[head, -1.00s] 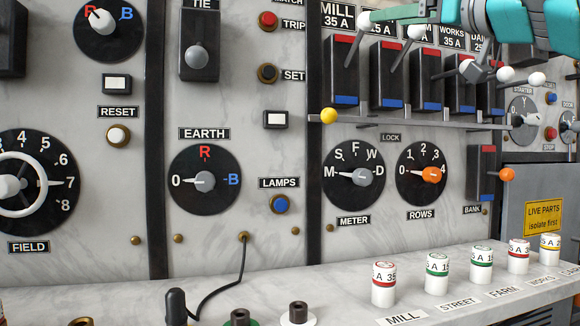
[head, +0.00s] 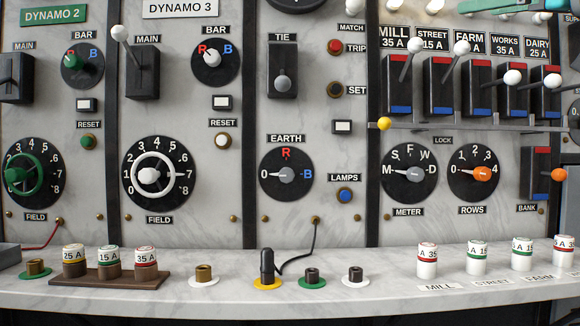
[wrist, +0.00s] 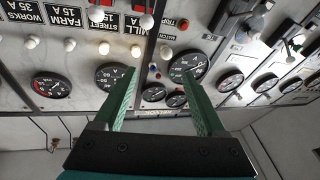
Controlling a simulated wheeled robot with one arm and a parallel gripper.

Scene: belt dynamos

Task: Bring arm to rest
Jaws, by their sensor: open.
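My gripper (wrist: 158,75) shows in the wrist view as two green fingers spread wide apart. Nothing is between them. Behind them is the marble switchboard, seen tilted, with round dials (wrist: 188,66) and labels beyond the fingertips.
The marble panel carries feeder switches (head: 440,88) with white-knobbed levers, a meter dial (head: 408,190) and an orange-knobbed rows dial (head: 474,190). The marble ledge (head: 220,285) below holds several fuses (head: 427,258), sockets and a black plug (head: 267,265) with a cord.

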